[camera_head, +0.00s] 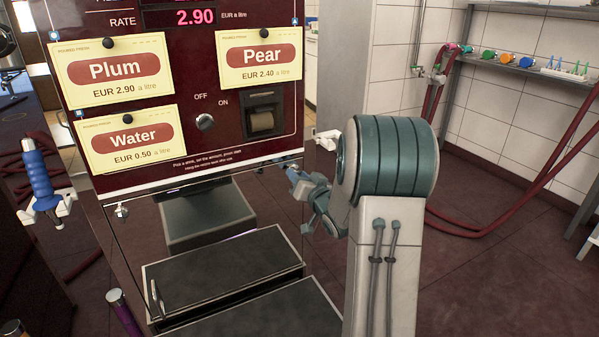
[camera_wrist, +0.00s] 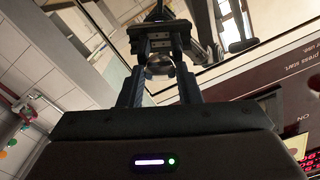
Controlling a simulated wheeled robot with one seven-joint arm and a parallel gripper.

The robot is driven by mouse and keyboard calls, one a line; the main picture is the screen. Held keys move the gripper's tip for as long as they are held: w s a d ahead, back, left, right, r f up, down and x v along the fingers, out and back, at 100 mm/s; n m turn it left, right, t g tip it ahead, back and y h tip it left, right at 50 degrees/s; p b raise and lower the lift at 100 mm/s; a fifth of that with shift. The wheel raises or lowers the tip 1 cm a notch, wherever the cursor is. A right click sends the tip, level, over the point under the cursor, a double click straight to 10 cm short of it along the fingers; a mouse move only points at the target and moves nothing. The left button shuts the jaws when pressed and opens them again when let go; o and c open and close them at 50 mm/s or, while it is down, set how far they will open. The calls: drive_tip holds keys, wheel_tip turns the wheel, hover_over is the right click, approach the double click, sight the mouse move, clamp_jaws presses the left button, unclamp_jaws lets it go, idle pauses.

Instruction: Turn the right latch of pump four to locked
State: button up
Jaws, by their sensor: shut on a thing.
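The pump (camera_head: 180,180) is a dark red cabinet with Plum, Pear and Water cards on its face. Its number is not in view. My gripper (camera_head: 308,222) is at the lower right edge of this face, partly behind my own arm. In the wrist view, the fingers of my gripper (camera_wrist: 160,72) are closed around a small rounded metal part, which I take to be the right latch (camera_wrist: 160,62). It is mostly hidden by the fingers, so its turn position cannot be told. A silver left latch (camera_head: 122,212) sits at the lower left edge.
A blue-handled nozzle (camera_head: 37,172) hangs at the left. A grey tray (camera_head: 222,270) lies below the pump's face, with a glass panel in front. A wall shelf (camera_head: 520,68) with coloured caps and red hoses (camera_head: 520,215) is at the right. The floor at the right is mostly clear.

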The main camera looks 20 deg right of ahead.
drive_tip(key=m+p, duration=0.2)
drive_tip(key=m, duration=0.1)
drive_tip(key=m+p, duration=0.2)
drive_tip(key=m, duration=0.1)
drive_tip(key=m+p, duration=0.3)
drive_tip(key=shift+r+m, duration=0.25)
drive_tip(key=shift+m, duration=0.15)
drive_tip(key=shift+f+m+p, duration=0.15)
drive_tip(key=shift+m+p, duration=0.75)
drive_tip(key=shift+m, duration=0.5)
drive_tip(key=o, duration=1)
